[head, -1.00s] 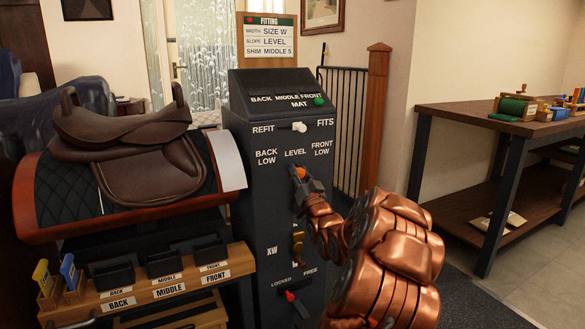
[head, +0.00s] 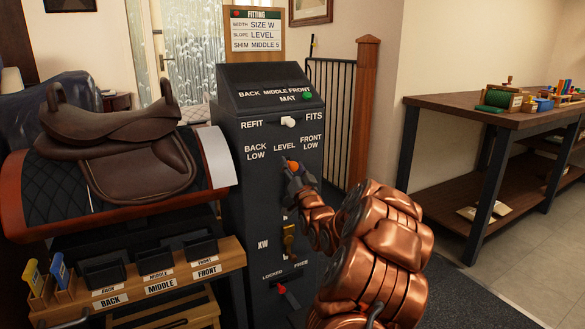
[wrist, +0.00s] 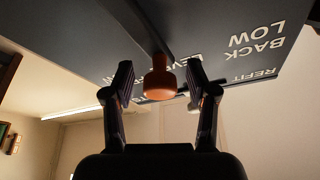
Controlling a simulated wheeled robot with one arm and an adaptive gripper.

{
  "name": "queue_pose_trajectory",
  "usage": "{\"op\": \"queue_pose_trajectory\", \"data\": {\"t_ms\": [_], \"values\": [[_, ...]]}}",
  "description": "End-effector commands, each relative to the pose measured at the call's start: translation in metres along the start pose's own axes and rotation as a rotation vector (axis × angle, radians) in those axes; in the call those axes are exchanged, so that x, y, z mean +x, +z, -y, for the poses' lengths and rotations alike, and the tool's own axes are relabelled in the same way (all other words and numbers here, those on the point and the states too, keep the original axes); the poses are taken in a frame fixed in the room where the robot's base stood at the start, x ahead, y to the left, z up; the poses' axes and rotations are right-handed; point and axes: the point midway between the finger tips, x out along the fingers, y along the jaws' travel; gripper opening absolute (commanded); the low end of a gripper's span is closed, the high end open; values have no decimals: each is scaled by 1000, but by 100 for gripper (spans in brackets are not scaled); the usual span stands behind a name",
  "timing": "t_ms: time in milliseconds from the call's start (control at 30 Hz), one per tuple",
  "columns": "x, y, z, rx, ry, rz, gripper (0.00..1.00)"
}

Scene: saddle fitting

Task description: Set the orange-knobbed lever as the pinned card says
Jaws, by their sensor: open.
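The orange-knobbed lever (head: 293,166) is on the dark cabinet (head: 262,220), under the word LEVEL, between BACK LOW and FRONT LOW. In the wrist view its orange knob (wrist: 159,82) stands between my two open fingers, with a gap visible on each side. My gripper (head: 296,175) is at the lever, partly covering its lower part in the head view. The pinned card (head: 255,31) above the cabinet reads WIDTH SIZE W, SLOPE LEVEL and SHIM MIDDLE 5.
A white-knobbed lever (head: 289,122) sits between REFIT and FITS. A yellow lever (head: 289,238) and a red-knobbed lever (head: 282,289) are lower down. The brown saddle (head: 130,140) stands left, above labelled shim bins (head: 155,262). A workbench (head: 450,106) is at right.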

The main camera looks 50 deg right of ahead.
Motion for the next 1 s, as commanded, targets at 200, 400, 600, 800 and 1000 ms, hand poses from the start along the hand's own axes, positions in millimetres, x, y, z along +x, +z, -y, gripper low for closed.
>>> {"op": "queue_pose_trajectory", "data": {"t_ms": [200, 400, 600, 800, 1000], "values": [[-3, 0, 0, 0, 1, 0, 58], [-22, -1, -1, 1, 2, -1, 58], [-49, 0, -1, 0, 2, 1, 58], [-78, 0, -2, 1, 3, 3, 58], [-103, 1, -1, 0, 2, 3, 58]]}}
